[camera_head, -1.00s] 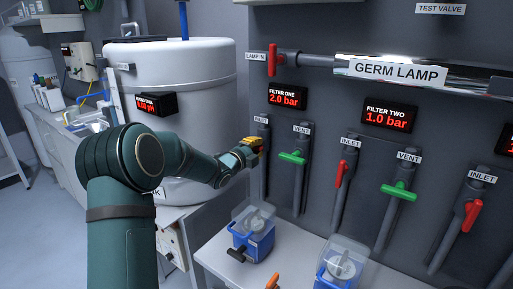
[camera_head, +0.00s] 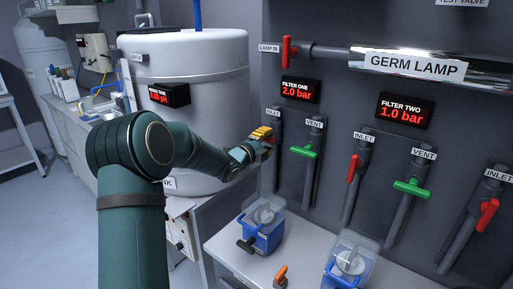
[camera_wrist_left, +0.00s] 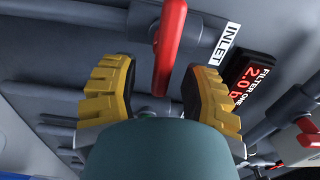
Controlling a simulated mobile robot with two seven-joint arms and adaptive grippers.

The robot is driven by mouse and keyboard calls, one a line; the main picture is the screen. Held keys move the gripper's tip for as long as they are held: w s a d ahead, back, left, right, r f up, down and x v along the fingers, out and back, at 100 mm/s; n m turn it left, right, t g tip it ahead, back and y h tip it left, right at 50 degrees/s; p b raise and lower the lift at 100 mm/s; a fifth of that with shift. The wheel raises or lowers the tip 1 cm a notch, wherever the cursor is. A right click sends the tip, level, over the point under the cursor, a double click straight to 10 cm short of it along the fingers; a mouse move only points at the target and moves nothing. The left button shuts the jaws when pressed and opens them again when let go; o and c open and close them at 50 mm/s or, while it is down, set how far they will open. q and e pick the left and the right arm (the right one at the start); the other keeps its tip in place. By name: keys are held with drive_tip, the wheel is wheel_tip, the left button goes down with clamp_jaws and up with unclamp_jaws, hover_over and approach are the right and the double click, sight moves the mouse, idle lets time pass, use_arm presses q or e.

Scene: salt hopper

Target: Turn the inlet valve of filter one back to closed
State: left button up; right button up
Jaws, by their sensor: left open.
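The inlet valve of filter one has a red lever handle (camera_wrist_left: 168,45), seen in the left wrist view beside the INLET label (camera_wrist_left: 225,43). My left gripper (camera_wrist_left: 155,95) is open, with one yellow finger on each side of the handle's lower end; I see no finger touching it. In the head view my left gripper (camera_head: 264,140) is at the filter one inlet pipe (camera_head: 269,175) and hides most of the handle. The filter one display (camera_head: 299,91) reads 2.0 bar. My right gripper is not in view.
The green vent handle (camera_head: 303,152) of filter one is just to the right. The filter two inlet handle (camera_head: 353,168) is red. Blue filter units (camera_head: 262,232) stand on the bench below. A large white tank (camera_head: 215,70) is behind my arm.

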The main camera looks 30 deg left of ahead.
use_arm(q)
drive_tip(key=s, duration=1.1)
drive_tip(key=shift+a, duration=0.45)
